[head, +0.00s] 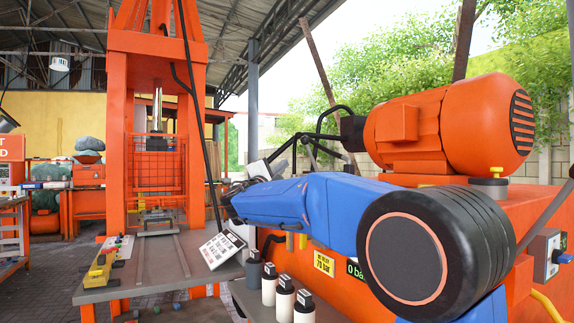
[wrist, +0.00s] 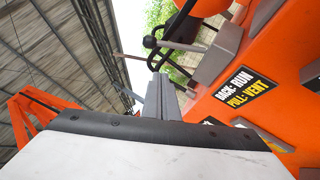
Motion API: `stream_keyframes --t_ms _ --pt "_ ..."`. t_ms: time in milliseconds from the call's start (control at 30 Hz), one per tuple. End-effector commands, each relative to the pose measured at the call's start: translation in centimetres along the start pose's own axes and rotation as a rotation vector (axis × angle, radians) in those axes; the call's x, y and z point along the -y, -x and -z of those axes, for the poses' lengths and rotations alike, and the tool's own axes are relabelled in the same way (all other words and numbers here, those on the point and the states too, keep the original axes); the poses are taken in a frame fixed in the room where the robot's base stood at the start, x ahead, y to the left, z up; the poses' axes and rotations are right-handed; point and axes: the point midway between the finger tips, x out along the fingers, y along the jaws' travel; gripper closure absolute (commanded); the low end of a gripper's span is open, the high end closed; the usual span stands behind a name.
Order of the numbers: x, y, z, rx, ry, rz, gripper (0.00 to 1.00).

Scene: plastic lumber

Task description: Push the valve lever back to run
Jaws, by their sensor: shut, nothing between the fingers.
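The valve lever shows in the wrist view as a rod with a black ball knob (wrist: 150,42), joined at its right to a grey block (wrist: 217,56) on the orange housing. A label (wrist: 246,92) beside it reads "BACK: RUN / PULL: VENT". My gripper (wrist: 160,92) is shut and empty, its grey fingers just below the knob in the picture; I cannot tell whether they touch the lever. In the head view my gripper (head: 256,170) is beyond my blue arm and partly hidden. A dark knob (head: 306,140) to its right looks like the same lever.
An orange motor (head: 445,125) sits on the orange power unit at right. An orange press frame (head: 117,140) stands at left, with a bench (head: 170,262) before it. Several bottles (head: 286,298) stand low in front. Black hoses (wrist: 178,22) arch behind the lever.

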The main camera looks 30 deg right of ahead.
Motion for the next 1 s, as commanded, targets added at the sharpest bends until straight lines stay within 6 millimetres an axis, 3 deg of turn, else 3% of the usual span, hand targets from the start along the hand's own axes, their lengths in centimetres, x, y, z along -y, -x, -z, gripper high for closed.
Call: stream_keyframes --t_ms 500,733,1000 --pt "0.1 -8.8 -0.6 0.004 0.000 0.000 1.00" --pt "0.1 -10.6 -2.4 0.002 0.000 0.000 1.00" --pt "0.0 -11.0 -2.9 0.001 0.000 0.000 1.00"
